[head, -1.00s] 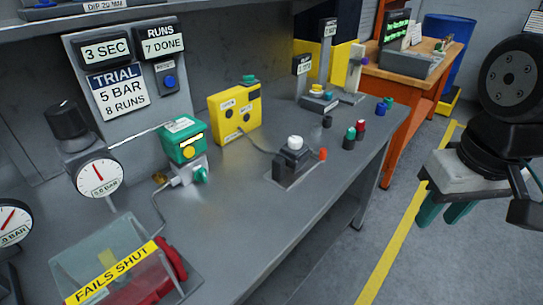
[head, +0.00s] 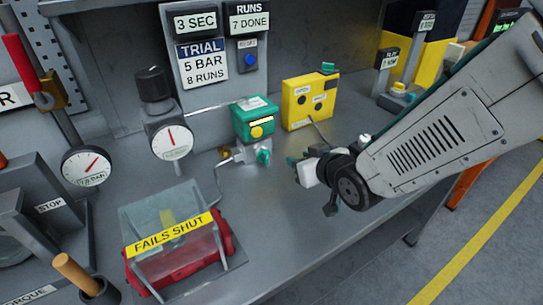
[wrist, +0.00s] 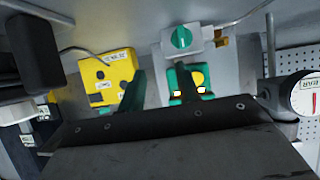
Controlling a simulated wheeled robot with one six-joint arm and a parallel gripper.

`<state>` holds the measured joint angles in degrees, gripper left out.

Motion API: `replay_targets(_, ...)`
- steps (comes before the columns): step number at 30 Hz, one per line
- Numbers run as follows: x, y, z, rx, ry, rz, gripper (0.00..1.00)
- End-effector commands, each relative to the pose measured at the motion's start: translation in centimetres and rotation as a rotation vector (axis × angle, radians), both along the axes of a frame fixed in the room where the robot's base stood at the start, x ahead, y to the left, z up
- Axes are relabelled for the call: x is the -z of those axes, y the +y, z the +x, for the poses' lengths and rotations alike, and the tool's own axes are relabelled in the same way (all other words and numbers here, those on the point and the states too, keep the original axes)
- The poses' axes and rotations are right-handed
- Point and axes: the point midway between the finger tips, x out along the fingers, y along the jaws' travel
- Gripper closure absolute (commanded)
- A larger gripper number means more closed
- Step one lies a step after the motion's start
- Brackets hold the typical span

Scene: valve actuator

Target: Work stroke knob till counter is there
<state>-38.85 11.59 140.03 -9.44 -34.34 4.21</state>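The counter (head: 248,21) on the back panel reads "7 DONE" under "RUNS". A card (head: 203,64) below reads "TRIAL 5 BAR 8 RUNS". A green box (head: 254,119) with a yellow front button stands over a grey valve block with a green knob (head: 264,156); no label naming the stroke knob is legible. The wrist view also shows the green knob (wrist: 181,39) beyond the fingers. My gripper (head: 310,186) is over the bench, right of the valve block and apart from it. In the wrist view my gripper (wrist: 158,82) has its green fingers spread, with nothing between them.
A yellow box (head: 310,101) stands right of the green box. A round gauge (head: 172,142) with a black knob above stands left. A clear "FAILS SHUT" cover (head: 170,235) sits over a red part at the front left. The bench front between is clear.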

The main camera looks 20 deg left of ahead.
Motion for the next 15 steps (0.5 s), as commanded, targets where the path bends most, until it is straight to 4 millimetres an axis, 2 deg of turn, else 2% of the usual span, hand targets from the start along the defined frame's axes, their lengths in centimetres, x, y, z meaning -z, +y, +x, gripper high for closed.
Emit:
replay_targets(2,0.8,2.0,-0.8,-0.044,-0.024,0.035,0.66)
replay_targets(6,1.3,3.7,-1.2,-0.075,-0.046,0.069,0.66)
replay_targets(15,2.9,6.8,1.3,-0.077,-0.049,0.073,0.66)
